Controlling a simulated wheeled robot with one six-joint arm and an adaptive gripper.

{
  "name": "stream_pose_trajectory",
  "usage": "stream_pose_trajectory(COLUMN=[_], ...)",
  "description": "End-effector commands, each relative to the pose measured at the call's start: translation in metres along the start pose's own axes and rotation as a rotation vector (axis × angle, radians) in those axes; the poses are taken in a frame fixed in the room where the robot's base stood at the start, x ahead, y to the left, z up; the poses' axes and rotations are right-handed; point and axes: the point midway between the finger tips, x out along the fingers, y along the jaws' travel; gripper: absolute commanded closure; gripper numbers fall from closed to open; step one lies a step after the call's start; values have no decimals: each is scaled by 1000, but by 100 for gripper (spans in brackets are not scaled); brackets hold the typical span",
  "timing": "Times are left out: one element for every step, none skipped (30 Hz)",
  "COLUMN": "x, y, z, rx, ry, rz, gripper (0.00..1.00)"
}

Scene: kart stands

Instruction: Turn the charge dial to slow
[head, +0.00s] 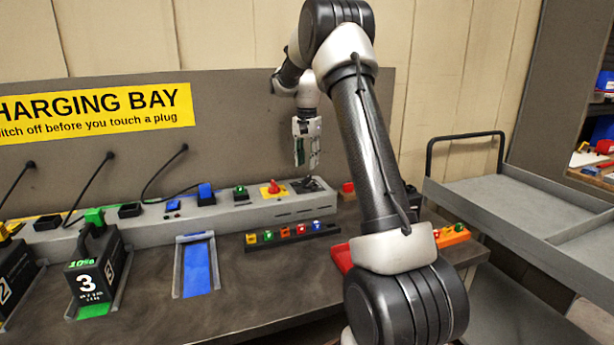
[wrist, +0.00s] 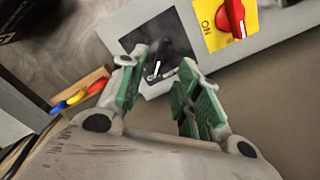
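The charge dial (wrist: 157,70) is a black knob with a white pointer line on a dark square plate. I cannot read any setting marks. In the head view its dark plate (head: 311,185) lies at the right end of the grey charging bench. My gripper (head: 307,162) points down above that plate, apart from it. In the wrist view my gripper (wrist: 160,75) is open, with green finger pads and nothing held between them.
A red switch (wrist: 233,17) on a yellow plate marked ON sits beside the dial; it also shows in the head view (head: 272,188). A green plug (head: 240,192) and blue plug (head: 206,194) stand further left. A rack of coloured pieces (head: 292,235) lies in front.

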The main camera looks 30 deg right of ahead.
Motion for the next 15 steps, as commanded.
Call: stream_pose_trajectory(x=[10, 16, 23, 28, 32, 38, 42, 46, 50, 53, 55, 57, 58, 58, 58], y=[1, 1, 1, 1, 1, 1, 0, 0, 1, 1, 0, 0, 0, 0, 0], z=[1, 1, 1, 1, 1, 1, 1, 1, 1, 1, 1, 1, 0, 0, 0], rx=[-1, -1, -1, -2, -2, -2, -2, -3, -3, -3, -3, -3, -3, -3, -3], ry=[-4, -4, -4, -4, -3, -3, -3, -2, -3, -3, -2, -1, -1, -1, 0], rz=[4, 3, 3, 3, 3, 3, 2, 2, 3, 2, 2, 1, 1, 0, 0], gripper=[67, 67, 67, 67, 67, 67, 67, 67, 67, 67, 67, 67, 67, 67, 67])
